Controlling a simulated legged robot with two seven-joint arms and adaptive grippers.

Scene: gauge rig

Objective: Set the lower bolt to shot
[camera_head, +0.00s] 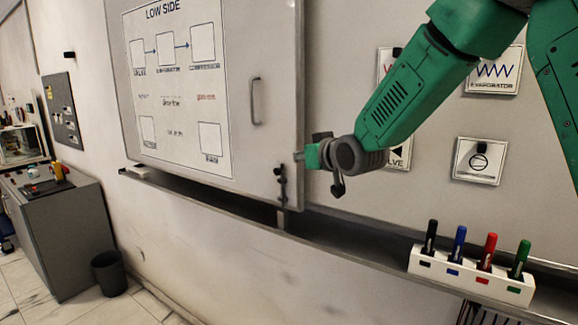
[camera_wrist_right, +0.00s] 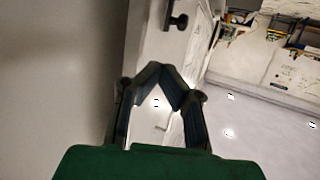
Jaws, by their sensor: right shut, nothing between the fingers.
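The lower bolt (camera_head: 281,185) is a dark fitting with small knobs at the lower right edge of the hinged whiteboard panel (camera_head: 262,30). My right gripper (camera_head: 300,156) comes in from the upper right and is just right of and slightly above the bolt, apparently apart from it. In the wrist view my right gripper's fingers (camera_wrist_right: 163,75) meet at the tips, shut with nothing between them. A dark knob (camera_wrist_right: 178,21) on a pale panel edge shows beyond the fingertips; which part it is I cannot tell for certain. My left gripper is not in view.
A ledge (camera_head: 350,238) runs below the panel. A white holder (camera_head: 470,275) with several markers sits on it at right. A handle (camera_head: 256,100) stands out from the panel. Symbol cards (camera_head: 481,160) hang on the wall behind my arm. A grey cabinet (camera_head: 65,235) and bin (camera_head: 109,272) stand at left.

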